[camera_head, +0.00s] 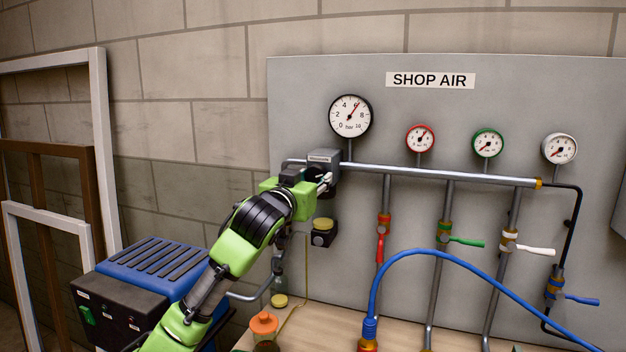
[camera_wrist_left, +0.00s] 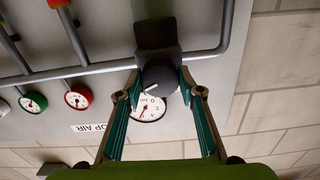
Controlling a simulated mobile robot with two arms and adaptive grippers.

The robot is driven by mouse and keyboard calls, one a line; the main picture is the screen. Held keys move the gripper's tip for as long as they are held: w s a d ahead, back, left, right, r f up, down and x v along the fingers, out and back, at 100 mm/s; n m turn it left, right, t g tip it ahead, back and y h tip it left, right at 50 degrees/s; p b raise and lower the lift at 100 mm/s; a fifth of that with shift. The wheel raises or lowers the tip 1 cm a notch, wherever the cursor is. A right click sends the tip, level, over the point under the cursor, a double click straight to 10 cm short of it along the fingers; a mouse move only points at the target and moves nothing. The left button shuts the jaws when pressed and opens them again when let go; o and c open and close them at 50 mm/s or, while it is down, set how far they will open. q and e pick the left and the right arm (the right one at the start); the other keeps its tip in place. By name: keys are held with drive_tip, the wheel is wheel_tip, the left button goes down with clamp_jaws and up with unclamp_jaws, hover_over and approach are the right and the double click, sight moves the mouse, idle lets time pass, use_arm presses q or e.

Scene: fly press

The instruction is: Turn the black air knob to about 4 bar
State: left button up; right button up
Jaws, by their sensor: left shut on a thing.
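The black air knob (camera_wrist_left: 160,78) is between the fingertips of my left gripper (camera_wrist_left: 159,84) in the left wrist view, with a light mark on its face. The gripper is shut on it. In the head view my left gripper (camera_head: 319,181) is at the grey regulator body (camera_head: 323,157) on the main pipe, and the knob is mostly hidden there. The large white bar gauge (camera_head: 350,116) is just above the regulator. Its red needle points up and right, near 6. The same gauge (camera_wrist_left: 148,108) appears upside down behind the knob in the wrist view.
Red (camera_head: 420,138), green (camera_head: 488,143) and white (camera_head: 559,149) gauges stand right of the big one. Valve handles and a blue hose (camera_head: 450,254) are below the pipe. A blue machine (camera_head: 150,281) is at lower left. A small black box (camera_head: 322,238) hangs below my gripper.

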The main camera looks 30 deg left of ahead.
use_arm(q)
drive_tip(key=n, duration=0.3)
drive_tip(key=n+p, duration=0.1)
drive_tip(key=n, duration=0.2)
drive_tip(key=shift+n, duration=0.3)
drive_tip(key=n+p, duration=0.2)
drive_tip(key=n, duration=0.2)
drive_tip(key=shift+d+r, duration=0.1)
drive_tip(key=shift+n+p, duration=0.95)
drive_tip(key=shift+n, duration=0.65)
drive_tip(key=o, duration=1.1)
